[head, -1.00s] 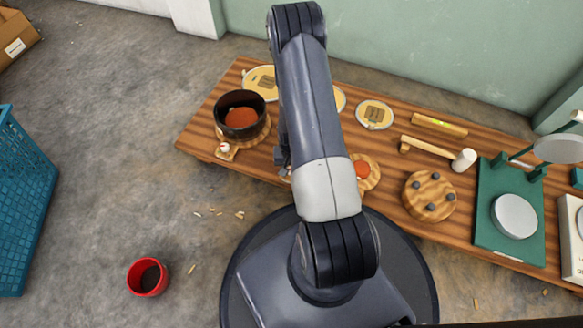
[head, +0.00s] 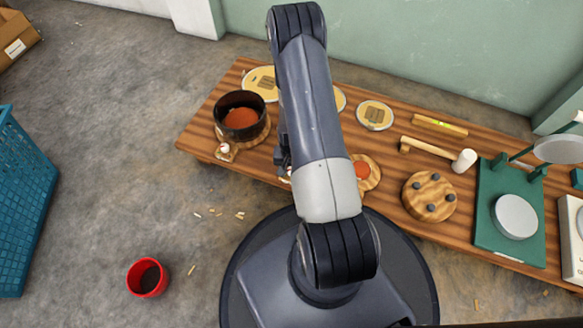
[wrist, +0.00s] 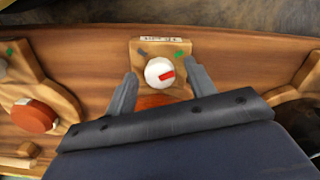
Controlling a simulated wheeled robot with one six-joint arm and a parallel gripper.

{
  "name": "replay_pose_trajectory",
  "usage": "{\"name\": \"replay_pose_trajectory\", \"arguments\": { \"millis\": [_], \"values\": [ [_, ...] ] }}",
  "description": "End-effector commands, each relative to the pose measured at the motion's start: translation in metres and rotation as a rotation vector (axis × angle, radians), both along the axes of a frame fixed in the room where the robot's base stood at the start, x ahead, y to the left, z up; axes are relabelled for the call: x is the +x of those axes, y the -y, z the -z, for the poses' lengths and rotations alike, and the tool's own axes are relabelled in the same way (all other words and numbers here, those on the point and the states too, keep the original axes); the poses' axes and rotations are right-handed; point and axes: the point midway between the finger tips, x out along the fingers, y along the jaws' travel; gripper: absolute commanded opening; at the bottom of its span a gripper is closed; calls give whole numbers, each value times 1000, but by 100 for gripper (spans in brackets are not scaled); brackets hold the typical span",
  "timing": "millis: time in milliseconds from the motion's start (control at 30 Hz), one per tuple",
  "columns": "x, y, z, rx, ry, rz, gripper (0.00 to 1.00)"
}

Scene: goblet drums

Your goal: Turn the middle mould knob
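A white round knob (wrist: 157,73) with a red pointer sits on a small wooden block (wrist: 143,50) in the wrist view. The pointer points right and slightly up in that view. The block has a grey mark on its left, a green mark on its right and a label at its edge. My gripper (wrist: 162,86) is open, with one finger on each side of the knob and visible gaps between. I cannot tell whether the fingers are at knob height. In the head view my arm hides this knob and most of my gripper.
The wooden bench (head: 393,215) also holds a dark pot with orange contents (head: 240,117), a small knob block (head: 226,152), an orange disc (head: 362,170), a mallet (head: 430,148), a pegged wooden disc (head: 430,197) and a green stand (head: 488,232). A red cup (head: 147,278) stands on the floor.

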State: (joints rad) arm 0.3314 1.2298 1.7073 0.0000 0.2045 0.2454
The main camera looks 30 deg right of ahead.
Motion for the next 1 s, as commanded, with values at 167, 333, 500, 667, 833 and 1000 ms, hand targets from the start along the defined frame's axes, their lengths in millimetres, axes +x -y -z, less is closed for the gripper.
{"name": "replay_pose_trajectory", "arguments": {
  "millis": [167, 333, 500, 667, 833, 1000],
  "values": [
    [0, 0, 0, 0, 0, 0, 52],
    [0, 0, -14, -1, 2, 0, 52],
    [1, 0, -48, -1, 3, 0, 52],
    [1, 0, -80, -1, 3, 0, 52],
    [0, 0, -101, 0, 0, 0, 52],
    [0, 0, -108, 0, 0, 0, 52]
  ]
}}
